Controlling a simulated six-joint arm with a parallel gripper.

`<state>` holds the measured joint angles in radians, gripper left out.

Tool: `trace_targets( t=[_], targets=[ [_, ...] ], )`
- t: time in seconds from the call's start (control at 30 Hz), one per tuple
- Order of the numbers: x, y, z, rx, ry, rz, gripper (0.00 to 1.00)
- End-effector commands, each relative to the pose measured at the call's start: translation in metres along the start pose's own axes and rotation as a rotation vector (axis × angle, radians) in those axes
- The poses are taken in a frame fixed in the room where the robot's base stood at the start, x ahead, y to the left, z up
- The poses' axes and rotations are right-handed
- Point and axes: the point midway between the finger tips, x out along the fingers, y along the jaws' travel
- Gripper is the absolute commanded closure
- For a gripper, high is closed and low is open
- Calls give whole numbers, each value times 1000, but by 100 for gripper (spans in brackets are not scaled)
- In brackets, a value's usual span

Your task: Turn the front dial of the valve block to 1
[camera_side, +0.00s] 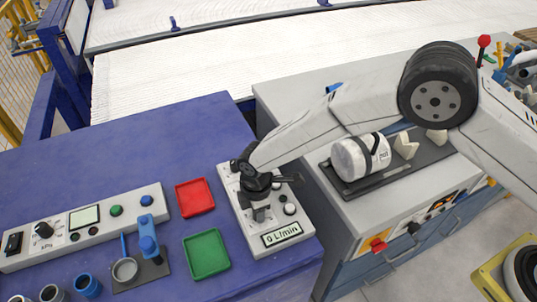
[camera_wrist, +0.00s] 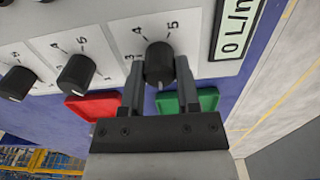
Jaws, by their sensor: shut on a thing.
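The valve block (camera_side: 285,246) is a light grey panel on the blue table, with a display reading "0 L/min" at its front end. In the wrist view, the front dial (camera_wrist: 159,62) is a black knob beside the display (camera_wrist: 236,30), with 3, 4 and 5 visible around it. My gripper (camera_wrist: 159,72) is shut on this dial, one finger on each side. The dial's exact setting is unclear, and its 1 mark is not visible. In the side view, my gripper (camera_side: 258,212) hides most of the dial.
Two more black dials, a middle one (camera_wrist: 76,73) and a farther one (camera_wrist: 17,83), sit along the block. A red tray (camera_side: 195,198) and a green tray (camera_side: 207,254) lie to its left. A grey cabinet with a white cylinder (camera_side: 352,160) stands on the right.

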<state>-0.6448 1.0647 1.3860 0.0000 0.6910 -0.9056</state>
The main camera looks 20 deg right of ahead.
Motion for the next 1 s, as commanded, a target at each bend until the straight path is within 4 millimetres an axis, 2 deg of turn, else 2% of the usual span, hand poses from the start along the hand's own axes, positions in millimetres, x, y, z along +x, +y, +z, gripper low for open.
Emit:
trace_targets(
  t=[0.5, 0.7, 1.0],
  targets=[
    [0, 0, 0, -459, 0, 0, 100],
    [0, -1, 0, -566, 0, 1, 100],
    [0, -1, 0, -625, 0, 1, 100]
  ],
)
